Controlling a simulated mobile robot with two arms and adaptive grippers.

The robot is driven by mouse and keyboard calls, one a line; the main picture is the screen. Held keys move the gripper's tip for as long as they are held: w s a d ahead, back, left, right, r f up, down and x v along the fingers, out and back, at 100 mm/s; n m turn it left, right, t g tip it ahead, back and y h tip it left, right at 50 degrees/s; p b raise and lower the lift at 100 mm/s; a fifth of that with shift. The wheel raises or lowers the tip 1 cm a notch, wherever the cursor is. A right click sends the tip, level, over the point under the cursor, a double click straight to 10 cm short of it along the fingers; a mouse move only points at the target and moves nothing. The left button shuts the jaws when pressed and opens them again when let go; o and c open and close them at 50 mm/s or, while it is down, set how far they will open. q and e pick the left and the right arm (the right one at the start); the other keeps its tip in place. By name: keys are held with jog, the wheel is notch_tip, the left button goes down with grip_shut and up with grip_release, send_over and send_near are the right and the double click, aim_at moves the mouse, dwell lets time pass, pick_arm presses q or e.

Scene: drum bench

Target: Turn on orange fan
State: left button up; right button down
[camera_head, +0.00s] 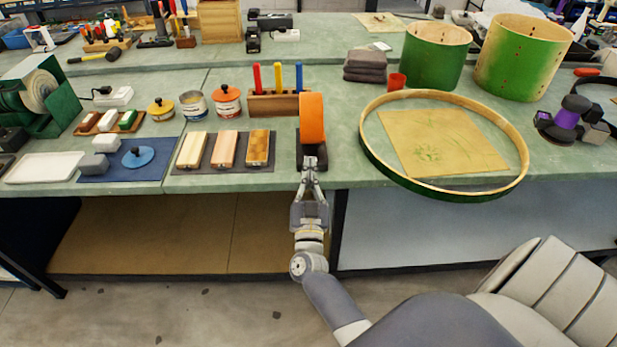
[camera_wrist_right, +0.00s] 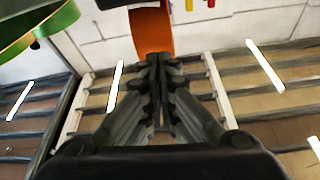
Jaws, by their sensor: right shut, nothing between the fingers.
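The orange fan (camera_head: 312,118) stands upright on the bench near its front edge, on a dark base (camera_head: 300,152). My right gripper (camera_head: 310,163) is shut and empty, with its fingertips at the front of the fan's base. In the head view I cannot tell whether they touch it. In the right wrist view the fan (camera_wrist_right: 152,32) is straight ahead of the closed fingertips (camera_wrist_right: 157,60), which hide its base. No switch can be made out. My left gripper does not show.
The green bench (camera_head: 340,175) holds a large wooden hoop (camera_head: 524,160) to the right of the fan. To the left lie several wooden blocks (camera_head: 225,150) on a dark mat. Behind the fan, a wooden rack (camera_head: 262,104) holds coloured sticks. A red cup (camera_head: 397,81) stands behind to the right.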

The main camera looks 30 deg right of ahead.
jog(key=b+x, duration=0.1)
jog(key=x, duration=0.5)
jog(key=shift+w, duration=0.15)
notch_tip(320, 180, down, 3)
jog(key=b, duration=0.3)
jog(key=shift+w+r, duration=0.1)
jog(key=shift+a+f+b, duration=0.15)
jog(key=shift+f+b, duration=0.4)
jog(key=shift+b, duration=0.1)
